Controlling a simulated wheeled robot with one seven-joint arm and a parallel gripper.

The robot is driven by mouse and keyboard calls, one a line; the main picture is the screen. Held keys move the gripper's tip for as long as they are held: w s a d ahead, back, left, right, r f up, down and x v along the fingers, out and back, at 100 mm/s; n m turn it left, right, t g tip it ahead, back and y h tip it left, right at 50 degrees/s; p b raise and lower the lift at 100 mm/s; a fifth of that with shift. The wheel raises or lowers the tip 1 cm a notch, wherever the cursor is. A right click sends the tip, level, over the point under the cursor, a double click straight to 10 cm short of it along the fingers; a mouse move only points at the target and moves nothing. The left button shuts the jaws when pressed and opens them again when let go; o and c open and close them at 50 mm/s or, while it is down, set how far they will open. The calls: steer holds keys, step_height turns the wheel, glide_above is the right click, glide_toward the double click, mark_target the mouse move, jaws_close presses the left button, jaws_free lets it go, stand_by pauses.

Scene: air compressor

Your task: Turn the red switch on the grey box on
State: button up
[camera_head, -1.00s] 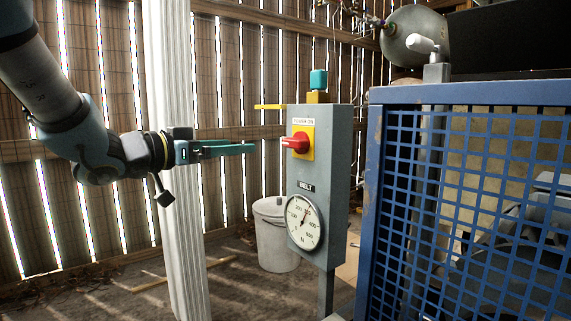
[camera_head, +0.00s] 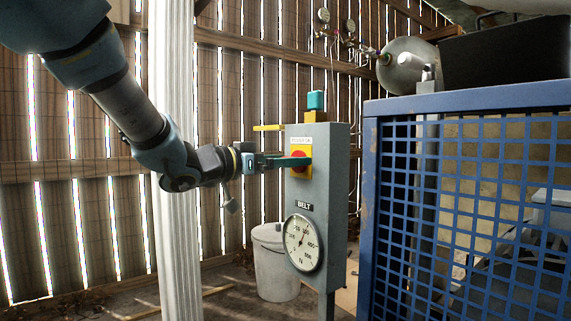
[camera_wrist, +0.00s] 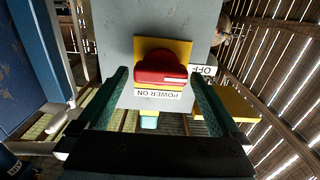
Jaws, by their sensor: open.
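The grey box (camera_head: 323,210) stands on a post in the middle of the head view. Its red switch (camera_head: 301,154) sits on a yellow plate and is partly hidden by my fingers there. In the wrist view the red switch (camera_wrist: 160,68) shows whole, with a "POWER ON" label on one side and an "OFF" label at its right. My gripper (camera_head: 291,162) is open in front of the switch. In the wrist view its two green fingers (camera_wrist: 163,92) lie left and right of the switch, with gaps visible; I cannot tell whether either touches it.
A blue mesh cage (camera_head: 470,200) stands close to the right of the box. A white post (camera_head: 176,200) stands behind my arm. A white bucket (camera_head: 274,265) is on the floor behind the box. A yellow bar (camera_head: 268,128) sticks out left of the box top.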

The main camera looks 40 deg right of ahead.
steer(key=shift+c, duration=0.2)
steer(key=c, duration=1.2)
steer(key=shift+m, duration=0.4)
steer(key=shift+s+f+m+b, duration=0.1)
steer(key=shift+m+b, duration=1.55)
steer(key=shift+m, duration=1.2)
steer(key=shift+s+f+m+b, duration=0.15)
steer(key=shift+m+b, duration=1.5)
steer(key=shift+m, duration=1.25)
steer(key=shift+f+m+b, duration=0.1)
steer(key=shift+m+b, duration=1.55)
steer(key=shift+m, duration=1.2)
steer(key=o, duration=1.2)
